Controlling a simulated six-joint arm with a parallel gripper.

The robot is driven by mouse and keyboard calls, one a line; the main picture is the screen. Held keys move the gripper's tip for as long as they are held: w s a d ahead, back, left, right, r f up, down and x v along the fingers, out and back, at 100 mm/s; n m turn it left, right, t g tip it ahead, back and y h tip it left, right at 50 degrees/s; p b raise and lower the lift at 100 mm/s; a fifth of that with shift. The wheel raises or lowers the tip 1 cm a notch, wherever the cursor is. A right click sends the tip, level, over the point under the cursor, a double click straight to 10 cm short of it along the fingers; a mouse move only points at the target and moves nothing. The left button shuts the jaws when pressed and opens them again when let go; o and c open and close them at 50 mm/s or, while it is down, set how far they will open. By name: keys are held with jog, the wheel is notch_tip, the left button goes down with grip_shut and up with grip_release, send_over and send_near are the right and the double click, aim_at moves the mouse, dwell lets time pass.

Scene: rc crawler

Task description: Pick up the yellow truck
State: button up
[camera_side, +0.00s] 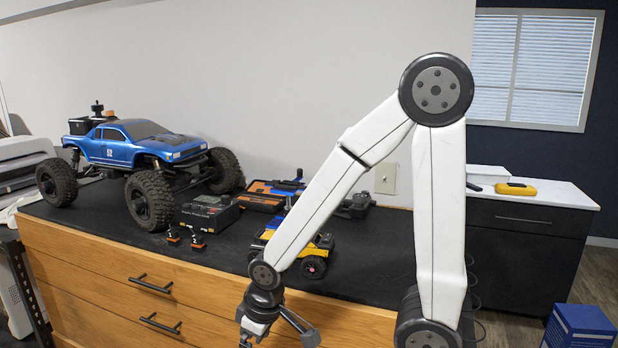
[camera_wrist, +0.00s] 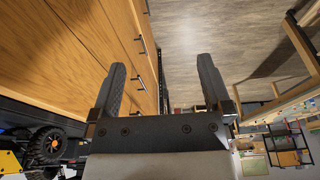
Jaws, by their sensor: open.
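The small yellow truck (camera_side: 317,255) stands on the black counter top (camera_side: 365,277), near its front edge. My arm crosses in front of it in the side view and hides its left part. In the wrist view part of a truck with a black wheel (camera_wrist: 47,143) and a bit of yellow shows at the lower left edge. My gripper (camera_side: 278,335) hangs in front of the wooden drawers, below the counter top, apart from the truck. In the wrist view my gripper (camera_wrist: 166,95) has its two black fingers wide apart with nothing between them.
A large blue truck (camera_side: 140,145) stands at the back left of the counter. A black charger box (camera_side: 208,214), small orange-black parts (camera_side: 185,238) and an open orange case (camera_side: 268,194) lie between the trucks. Wooden drawers (camera_side: 130,285) with handles face my gripper.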

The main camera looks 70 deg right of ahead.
jog(key=w+d+r+m+t+y, duration=0.1)
jog(key=w+d+r+m+t, duration=0.15)
jog(key=d+r, duration=0.6)
jog(key=w+d+r+m+t+y, duration=0.1)
jog(key=w+d+r+m, duration=0.2)
jog(key=d+r, duration=0.6)
jog(key=s+d+n, duration=0.2)
jog(key=s+d+f+n+g+h, duration=0.1)
jog(key=s+d+n, duration=0.1)
jog(key=s+d+f+n, duration=0.1)
jog(key=d+n, duration=0.1)
jog(key=d, duration=0.1)
jog(key=shift+s+n+g+h, duration=0.25)
jog(key=shift+s+g+h, duration=0.05)
jog(key=shift+s+g, duration=0.1)
jog(key=shift+x, duration=1.3)
jog(key=shift+x, duration=2.6)
jog(key=shift+w, duration=0.1)
jog(key=shift+r, duration=0.1)
